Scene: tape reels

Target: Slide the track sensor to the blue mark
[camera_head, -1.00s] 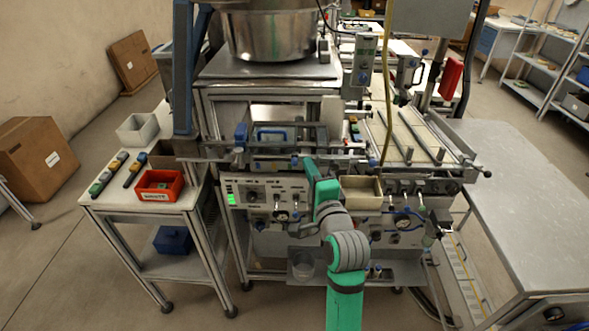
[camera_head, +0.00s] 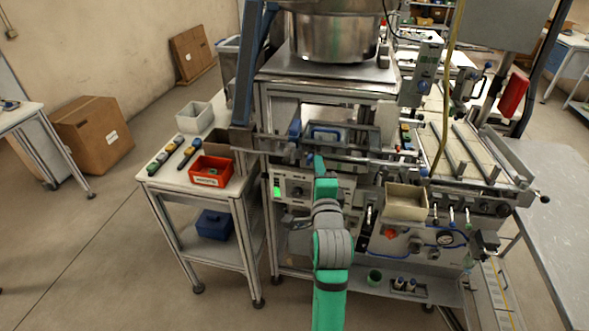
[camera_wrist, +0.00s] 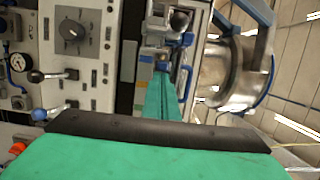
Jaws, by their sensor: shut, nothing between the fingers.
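My green gripper (camera_head: 319,162) is in front of the machine's horizontal rails (camera_head: 345,155), above the control panel (camera_head: 305,188). In the wrist view, its narrow green fingers (camera_wrist: 163,98) are together and reach a metal fitting (camera_wrist: 160,52) with a small blue part at their tips. I cannot tell whether they touch it. A blue block (camera_head: 294,129) sits on the rail left of my gripper. I cannot tell for sure which part is the track sensor. Small orange and pale patches (camera_wrist: 145,60) show beside the fingertips, but I cannot make out a blue mark.
A side table at left holds a red bin (camera_head: 211,171), a grey bin (camera_head: 194,117) and marker-like tools (camera_head: 190,152). A beige tray (camera_head: 406,203) stands right of my arm. A steel bowl (camera_head: 333,38) is above. The blue post (camera_head: 246,65) rises left of the rails.

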